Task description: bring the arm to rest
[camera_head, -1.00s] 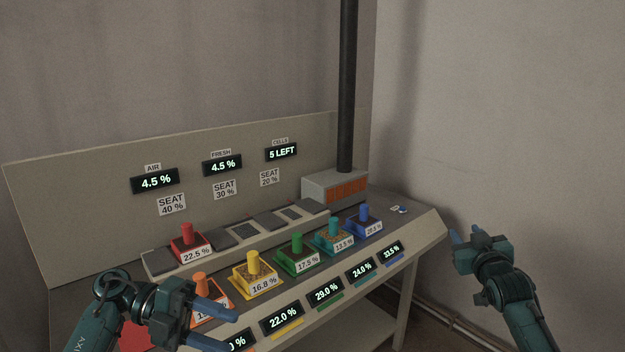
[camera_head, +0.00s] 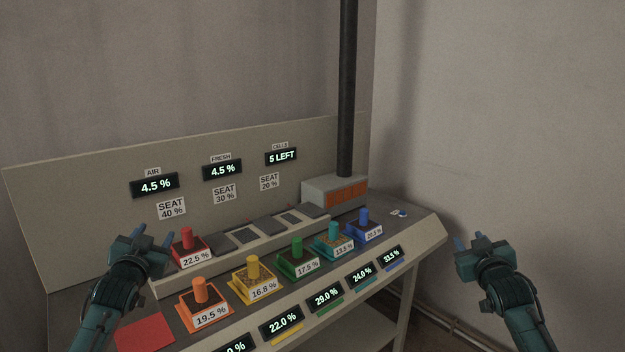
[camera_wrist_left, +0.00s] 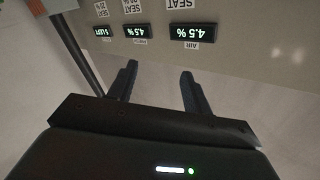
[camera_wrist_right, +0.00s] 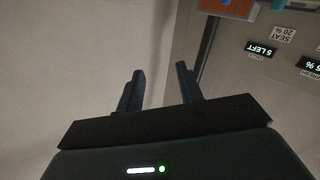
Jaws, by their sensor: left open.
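My left gripper (camera_head: 154,238) is raised at the left of the console, fingers pointing up and away, open and empty. In the left wrist view its two fingers (camera_wrist_left: 157,90) stand apart with nothing between them, facing the back panel. My right gripper (camera_head: 470,242) is held off the console's right end, in front of the bare wall. In the right wrist view its fingers (camera_wrist_right: 160,88) are apart and empty.
The console (camera_head: 420,237) carries coloured handled blocks: red (camera_head: 189,251), orange (camera_head: 201,302), yellow (camera_head: 254,279), green (camera_head: 297,258), teal (camera_head: 333,239) and blue (camera_head: 364,225). A red pad (camera_head: 145,333) lies at front left. A black pole (camera_head: 347,90) rises from a grey box (camera_head: 333,191).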

